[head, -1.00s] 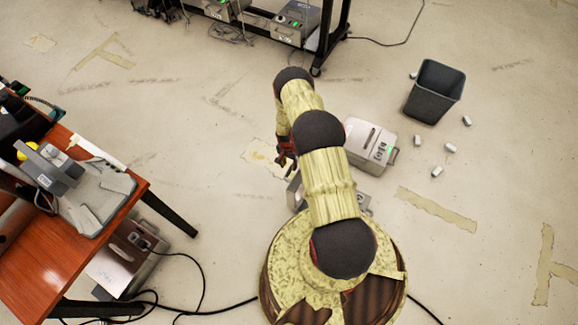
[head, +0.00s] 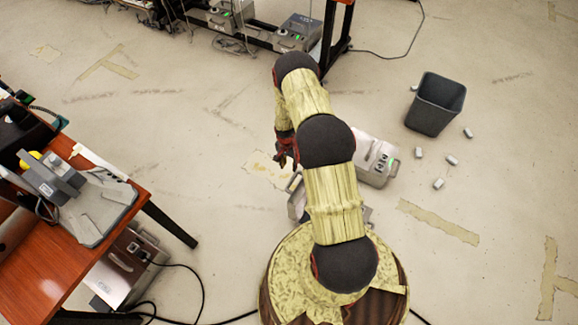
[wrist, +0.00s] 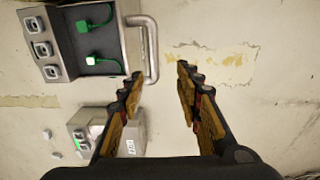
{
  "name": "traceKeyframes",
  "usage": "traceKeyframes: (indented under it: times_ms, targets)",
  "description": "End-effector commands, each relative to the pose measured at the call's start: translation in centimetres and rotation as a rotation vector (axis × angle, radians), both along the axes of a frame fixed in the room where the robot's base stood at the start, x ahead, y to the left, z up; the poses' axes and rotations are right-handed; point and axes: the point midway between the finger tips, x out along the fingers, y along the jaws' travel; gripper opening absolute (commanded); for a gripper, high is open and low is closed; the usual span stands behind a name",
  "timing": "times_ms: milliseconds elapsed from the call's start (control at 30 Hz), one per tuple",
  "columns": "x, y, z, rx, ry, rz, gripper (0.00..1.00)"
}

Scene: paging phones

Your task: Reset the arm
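My arm (head: 335,205) rises from its base in the lower middle of the head view and reaches up the picture, over the floor. My gripper (head: 286,152) hangs small and partly hidden at the left of the arm in that view. In the wrist view my gripper (wrist: 158,78) is open, its two fingers spread apart with nothing between them. Floor and grey boxes lie beyond the fingers.
A wooden table (head: 95,262) with grey equipment stands at the left. A dark bin (head: 435,104) and several small grey pieces lie at the right. A grey box (head: 373,160) sits beside the arm. A handled metal box (wrist: 97,45) shows in the wrist view.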

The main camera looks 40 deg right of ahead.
Motion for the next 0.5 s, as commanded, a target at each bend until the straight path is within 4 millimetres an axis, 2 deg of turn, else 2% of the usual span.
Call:
traceKeyframes:
  times_ms: [367,500]
  targets:
    - [0.03,-0.02,-0.01,0.000,0.000,0.001,0.35]
    - [-0.23,0.08,0.00,0.006,0.010,0.050,0.35]
